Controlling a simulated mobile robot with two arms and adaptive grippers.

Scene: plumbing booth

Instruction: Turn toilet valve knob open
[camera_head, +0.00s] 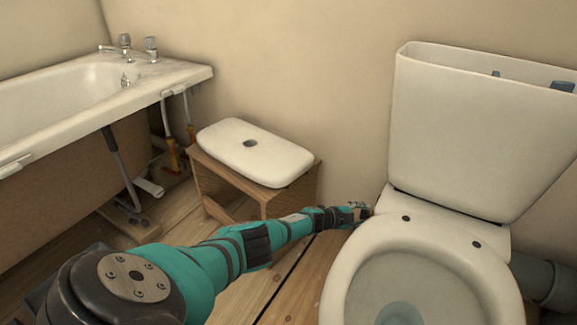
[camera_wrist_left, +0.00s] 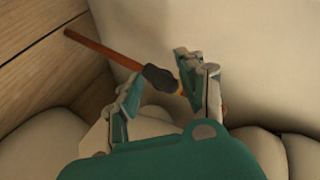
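The toilet (camera_head: 425,262) stands at the right in the head view. In the left wrist view a copper pipe (camera_wrist_left: 100,50) ends in a dark valve piece (camera_wrist_left: 159,78), with a small yellow part beside it. My left gripper (camera_head: 360,210) reaches low beside the toilet, near the wall. In the left wrist view its fingers (camera_wrist_left: 160,70) are spread, with the dark valve piece showing between them. The right-hand finger partly hides the valve. I cannot tell whether either finger touches it. In the head view the valve is not visible. My right gripper is not in view.
A wooden box (camera_head: 240,190) with the white cistern lid (camera_head: 256,152) on it stands close to my left arm. The open cistern (camera_head: 475,135) rises behind the bowl. A bathtub (camera_head: 75,105) is at the left. Wooden floor (camera_head: 285,280) shows between.

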